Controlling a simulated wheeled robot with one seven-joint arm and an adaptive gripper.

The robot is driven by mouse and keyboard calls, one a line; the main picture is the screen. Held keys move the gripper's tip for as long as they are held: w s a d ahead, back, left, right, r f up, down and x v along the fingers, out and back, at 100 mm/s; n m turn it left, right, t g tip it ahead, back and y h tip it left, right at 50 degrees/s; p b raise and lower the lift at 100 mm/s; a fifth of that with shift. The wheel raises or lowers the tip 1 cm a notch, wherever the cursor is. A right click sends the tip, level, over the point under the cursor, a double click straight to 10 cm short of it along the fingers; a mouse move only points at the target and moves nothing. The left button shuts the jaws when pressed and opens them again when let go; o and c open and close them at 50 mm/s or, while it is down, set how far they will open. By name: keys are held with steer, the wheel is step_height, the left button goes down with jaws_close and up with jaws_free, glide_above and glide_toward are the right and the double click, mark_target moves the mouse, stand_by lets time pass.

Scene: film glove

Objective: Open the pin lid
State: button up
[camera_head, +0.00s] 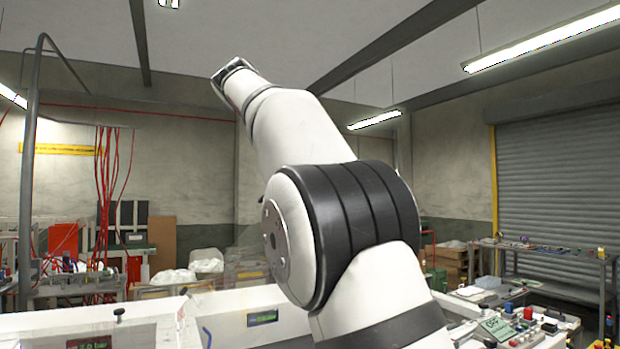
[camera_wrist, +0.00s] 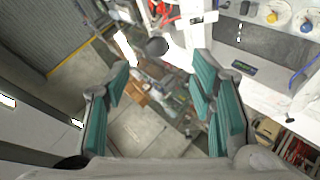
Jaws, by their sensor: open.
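My gripper (camera_wrist: 160,88) shows in the wrist view with its teal-padded fingers spread wide and nothing between them. In the head view my white arm reaches up, and the gripper's fingers cannot be made out there. In the wrist view a white machine (camera_wrist: 268,92) lies at the right, apart from the fingers. I cannot tell for sure which part is the pin lid.
A bench (camera_head: 560,252) with small items stands before a grey roller shutter (camera_head: 560,180) at the right. Red cables (camera_head: 105,190) hang at the left beside a grey pipe (camera_head: 30,170). Cardboard boxes (camera_head: 448,258) stand behind my arm. The space around the raised arm looks clear.

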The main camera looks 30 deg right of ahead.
steer(key=shift+s+a+r, duration=0.3)
steer(key=shift+a+r, duration=0.1)
steer(key=shift+a, duration=0.15)
